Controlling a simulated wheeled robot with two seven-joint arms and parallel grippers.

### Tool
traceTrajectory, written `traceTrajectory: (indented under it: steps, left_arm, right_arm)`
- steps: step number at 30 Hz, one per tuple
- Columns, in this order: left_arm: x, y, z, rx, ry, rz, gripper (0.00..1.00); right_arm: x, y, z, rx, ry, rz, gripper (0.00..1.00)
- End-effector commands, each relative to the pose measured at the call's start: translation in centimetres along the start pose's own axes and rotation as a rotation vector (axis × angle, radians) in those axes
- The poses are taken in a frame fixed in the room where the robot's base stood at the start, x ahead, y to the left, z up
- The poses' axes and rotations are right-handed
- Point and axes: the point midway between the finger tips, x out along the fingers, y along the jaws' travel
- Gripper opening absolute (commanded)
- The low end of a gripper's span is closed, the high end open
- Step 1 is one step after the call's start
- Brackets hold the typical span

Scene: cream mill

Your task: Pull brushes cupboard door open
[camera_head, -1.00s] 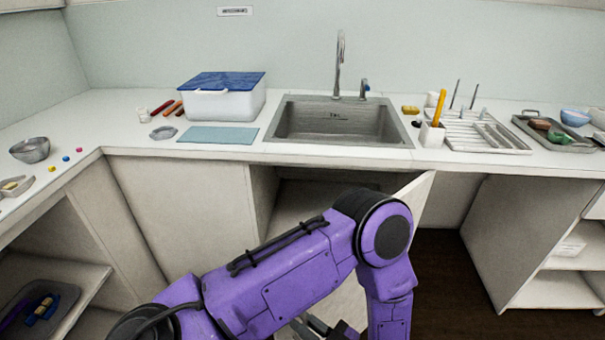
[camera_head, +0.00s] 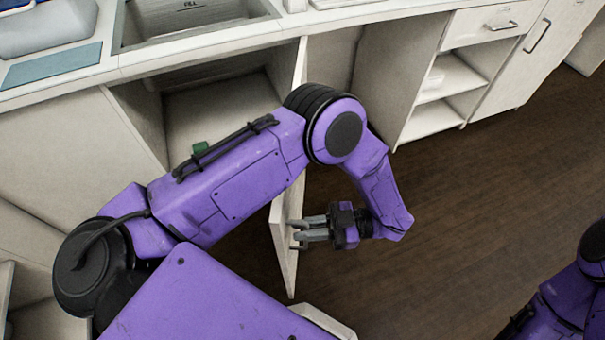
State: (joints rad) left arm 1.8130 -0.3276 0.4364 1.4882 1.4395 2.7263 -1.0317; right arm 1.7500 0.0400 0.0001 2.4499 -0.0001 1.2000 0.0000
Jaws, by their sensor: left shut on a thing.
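The brushes cupboard door (camera_head: 284,244) is a thin white panel under the counter, right of the sink. It stands swung out from the counter front, roughly square to it, seen nearly edge-on. My left gripper (camera_head: 300,232) is at the door's right face, near its outer end, with its grey fingers shut on the door handle. The handle is mostly hidden by the fingers. My left arm crosses in front of the door and covers its middle. The cupboard opening (camera_head: 215,115) shows a pale interior, partly hidden by the arm. My right gripper is out of view.
A small green item (camera_head: 200,148) shows just above my left arm. The sink (camera_head: 190,20) is in the counter above the cupboard. Open shelves (camera_head: 440,85) and a drawer (camera_head: 495,22) stand to the right. The dark wooden floor (camera_head: 470,190) right of the door is clear.

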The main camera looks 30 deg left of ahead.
Motion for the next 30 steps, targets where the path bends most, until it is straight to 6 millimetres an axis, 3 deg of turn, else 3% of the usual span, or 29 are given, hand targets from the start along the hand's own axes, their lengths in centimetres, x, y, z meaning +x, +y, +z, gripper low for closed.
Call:
traceTrajectory:
  steps: [5, 6, 16, 21, 30]
  left_arm:
    - [0.0, -0.1, 0.1, 0.003, 0.001, 0.002, 0.0]
    - [0.0, -0.1, 0.1, 0.003, 0.001, 0.002, 0.29]
    - [0.0, 0.0, -0.3, 0.0, 0.0, 0.003, 0.29]
    - [0.0, 0.0, -3.5, -0.003, -0.001, 0.003, 0.29]
    - [1.3, -6.2, -9.4, 0.009, 0.001, 0.002, 0.29]
  right_arm:
    - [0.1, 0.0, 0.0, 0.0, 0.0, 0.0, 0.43]
    - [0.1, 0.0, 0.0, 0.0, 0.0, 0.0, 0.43]
    - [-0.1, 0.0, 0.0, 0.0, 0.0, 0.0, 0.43]
    - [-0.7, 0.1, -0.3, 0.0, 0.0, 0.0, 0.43]
    - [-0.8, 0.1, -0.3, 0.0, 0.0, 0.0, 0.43]
